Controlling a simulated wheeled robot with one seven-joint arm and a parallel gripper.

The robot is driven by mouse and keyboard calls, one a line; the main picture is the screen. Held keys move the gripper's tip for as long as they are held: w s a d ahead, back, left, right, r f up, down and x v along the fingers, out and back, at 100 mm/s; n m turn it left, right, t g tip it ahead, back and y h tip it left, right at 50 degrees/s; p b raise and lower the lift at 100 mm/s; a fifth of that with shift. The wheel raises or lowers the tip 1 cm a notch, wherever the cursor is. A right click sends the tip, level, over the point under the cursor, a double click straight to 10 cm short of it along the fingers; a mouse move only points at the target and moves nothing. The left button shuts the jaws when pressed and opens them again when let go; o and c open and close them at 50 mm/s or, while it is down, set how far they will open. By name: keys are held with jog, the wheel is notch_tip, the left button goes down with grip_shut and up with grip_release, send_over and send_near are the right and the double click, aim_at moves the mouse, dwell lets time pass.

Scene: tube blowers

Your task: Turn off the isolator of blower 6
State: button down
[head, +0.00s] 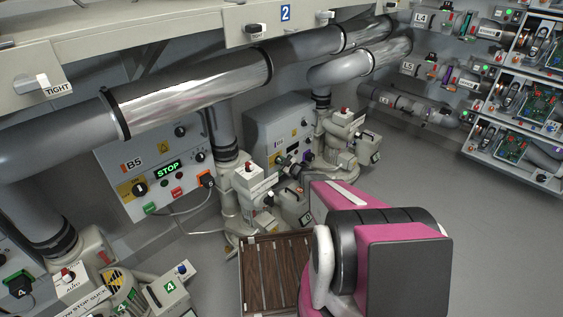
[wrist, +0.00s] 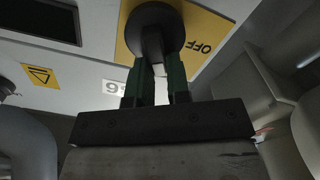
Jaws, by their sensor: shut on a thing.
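The isolator of blower 6 is a round black knob (wrist: 155,28) on a yellow plate (wrist: 198,35) marked OFF, which reads upside down in the wrist view. A white label (wrist: 116,87) with an upside-down 6 is close by. My gripper (wrist: 156,62) is shut on the knob's narrow grip, with one green-sided finger on each side. In the head view, my gripper (head: 284,162) is at the lower part of the grey blower 6 panel (head: 262,126), largely hidden by my pink arm. I cannot tell the knob's setting.
The B5 panel (head: 128,163) with a lit STOP display stands left of the blower 6 panel. Pumps (head: 340,150) and large pipes (head: 200,85) crowd around. A wooden slatted crate (head: 250,285) stands low in front. Grey floor (head: 470,230) is clear at right.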

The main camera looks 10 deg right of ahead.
dwell(0.3)
jog(key=c, duration=1.1)
grip_release()
jog(key=shift+r, duration=0.55)
notch_tip(320, 180, up, 3)
jog(key=shift+s+r, duration=0.1)
jog(key=s+a+r, duration=0.2)
jog(key=a, duration=0.1)
jog(key=s+a+r, duration=0.2)
jog(key=a, duration=0.1)
jog(key=s+a+r, duration=0.2)
jog(key=a, duration=0.2)
jog(key=shift+r, duration=0.35)
